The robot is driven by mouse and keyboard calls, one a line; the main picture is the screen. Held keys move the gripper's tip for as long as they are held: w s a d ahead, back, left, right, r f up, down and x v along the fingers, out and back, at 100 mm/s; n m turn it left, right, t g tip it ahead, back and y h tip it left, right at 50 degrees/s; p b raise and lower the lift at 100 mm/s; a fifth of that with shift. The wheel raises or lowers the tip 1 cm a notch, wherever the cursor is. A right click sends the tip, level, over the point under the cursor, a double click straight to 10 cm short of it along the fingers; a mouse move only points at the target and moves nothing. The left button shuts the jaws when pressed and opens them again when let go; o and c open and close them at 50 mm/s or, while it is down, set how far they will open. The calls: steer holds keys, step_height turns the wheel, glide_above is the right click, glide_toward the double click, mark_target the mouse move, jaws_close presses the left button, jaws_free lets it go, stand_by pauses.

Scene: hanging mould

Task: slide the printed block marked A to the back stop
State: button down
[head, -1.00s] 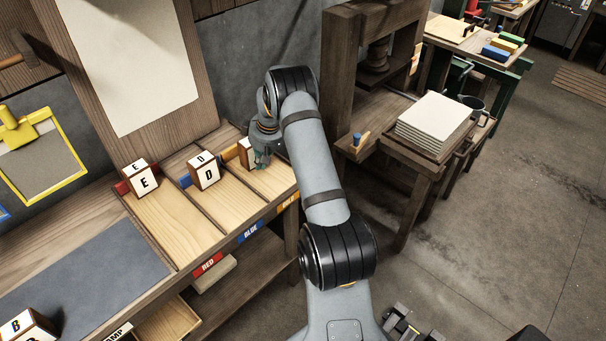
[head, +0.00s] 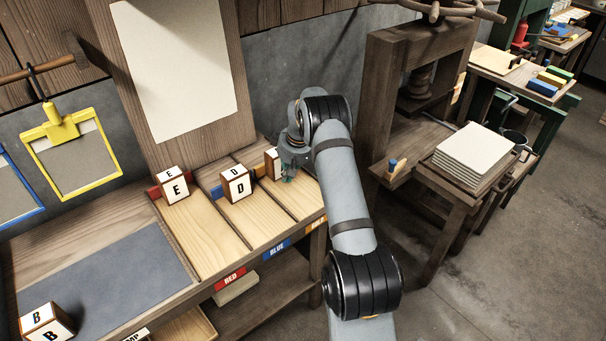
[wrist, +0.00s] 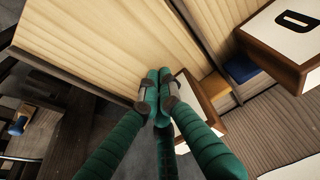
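A white-faced block with brown edges (head: 271,165) stands in the far right lane in the head view, partly hidden by my gripper (head: 292,165). Its letter is hidden, so I cannot read whether it is A. The wrist view shows this block (wrist: 205,103) beside my fingers, close to the orange-yellow back stop (wrist: 218,88). I cannot tell whether it touches the stop.
Thin wooden dividers separate the lanes. Block B (head: 44,323) sits at the lower left. A wooden press (head: 385,100) stands right of the bench.

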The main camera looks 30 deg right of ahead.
steer(key=s, duration=0.1)
steer(key=s+b, duration=0.1)
steer(key=b, duration=0.1)
steer(key=shift+s+d+f, duration=0.3)
steer(key=shift+s, duration=0.1)
steer(key=v, duration=1)
steer(key=shift+r, duration=0.3)
steer(key=shift+f, duration=0.1)
steer(key=p+x, duration=0.1)
steer(key=x, duration=0.9)
steer(key=shift+a, duration=0.1)
steer(key=shift+w+a+p, duration=0.1)
steer(key=shift+w+p, duration=0.65)
steer(key=shift+w, duration=0.4)
steer(key=shift+w+a+p, duration=0.15)
steer(key=shift+w+p, duration=0.25)
steer(key=shift+w, duration=0.45)
